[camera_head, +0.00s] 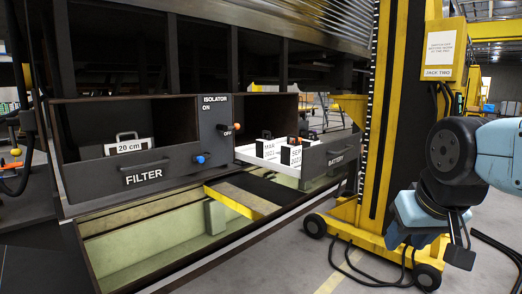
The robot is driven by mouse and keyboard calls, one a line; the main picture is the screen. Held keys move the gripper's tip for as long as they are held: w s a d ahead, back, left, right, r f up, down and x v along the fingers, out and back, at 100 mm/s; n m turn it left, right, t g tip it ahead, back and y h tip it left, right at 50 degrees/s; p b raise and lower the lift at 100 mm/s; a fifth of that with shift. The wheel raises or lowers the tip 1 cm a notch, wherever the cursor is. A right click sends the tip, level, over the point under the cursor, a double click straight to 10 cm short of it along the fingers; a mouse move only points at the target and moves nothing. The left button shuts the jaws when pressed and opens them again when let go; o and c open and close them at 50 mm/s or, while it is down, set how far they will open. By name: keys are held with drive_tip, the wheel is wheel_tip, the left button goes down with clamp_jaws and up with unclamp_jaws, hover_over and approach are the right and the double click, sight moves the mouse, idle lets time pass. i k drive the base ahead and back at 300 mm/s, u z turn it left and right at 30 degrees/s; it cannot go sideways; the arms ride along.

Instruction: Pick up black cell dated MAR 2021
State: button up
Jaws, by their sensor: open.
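The battery drawer (328,158) stands pulled out, with a white tray inside. Two black cells with white date labels stand side by side in it. The left cell (269,149) reads MAR, with a year below too small to read surely. The right cell (292,156) reads SEP and has an orange part near its top. The drawer front hides part of the right side of the tray. My gripper (433,245) is open and empty at the lower right, in front of the yellow jack and well right of the drawer.
A filter drawer (145,178) with a 20 cm handled block (131,146) is at the left. An isolator panel (213,135) with orange and blue knobs stands between the drawers. The yellow jack (390,120) rises between the battery drawer and my arm. Cables lie on the floor.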

sight(265, 147)
drive_tip(key=u, duration=0.05)
drive_tip(key=i, duration=0.95)
drive_tip(key=z, duration=0.1)
